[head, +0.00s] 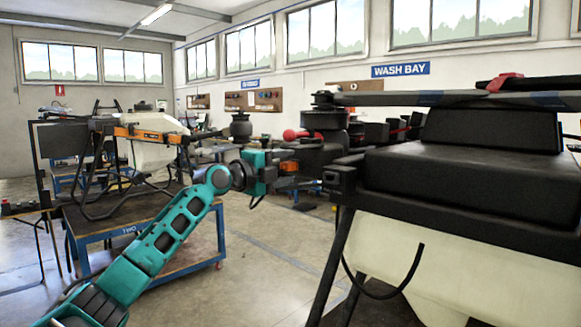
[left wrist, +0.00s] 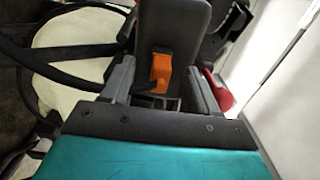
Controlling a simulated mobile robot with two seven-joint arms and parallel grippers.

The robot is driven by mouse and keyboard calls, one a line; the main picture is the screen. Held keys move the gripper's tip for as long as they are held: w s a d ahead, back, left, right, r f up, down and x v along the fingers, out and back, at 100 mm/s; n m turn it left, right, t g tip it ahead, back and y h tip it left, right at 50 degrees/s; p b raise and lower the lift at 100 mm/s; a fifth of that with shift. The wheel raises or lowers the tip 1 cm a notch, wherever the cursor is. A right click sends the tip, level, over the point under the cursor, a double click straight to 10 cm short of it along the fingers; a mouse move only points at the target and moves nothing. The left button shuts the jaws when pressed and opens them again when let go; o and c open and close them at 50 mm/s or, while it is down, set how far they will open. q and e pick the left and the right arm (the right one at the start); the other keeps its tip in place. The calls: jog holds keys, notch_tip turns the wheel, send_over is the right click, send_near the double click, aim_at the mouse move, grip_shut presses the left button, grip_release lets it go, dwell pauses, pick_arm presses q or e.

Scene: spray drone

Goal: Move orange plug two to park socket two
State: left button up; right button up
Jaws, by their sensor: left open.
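The orange plug (left wrist: 161,72) sits upright against a dark block in the left wrist view, between the two grey fingers of my left gripper (left wrist: 162,84). The fingers are apart, with a gap on both sides of the plug. In the head view my teal left arm reaches to the near drone, with the gripper (head: 286,157) beside its dark arm end. The gripper and dark parts largely hide the plug there. I cannot make out park socket two. My right gripper is not in view.
The near drone (head: 460,180), with a pale tank (head: 425,270), fills the right side. Its red knob (head: 293,134) is just above my left gripper. Another drone (head: 150,140) stands on a blue cart (head: 150,262) marked TWO. Open floor (head: 262,262) lies between.

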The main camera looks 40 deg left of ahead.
pick_arm(q)
jog(key=shift+c, duration=0.2)
grip_shut()
dwell(0.6)
jog(key=shift+f, duration=0.1)
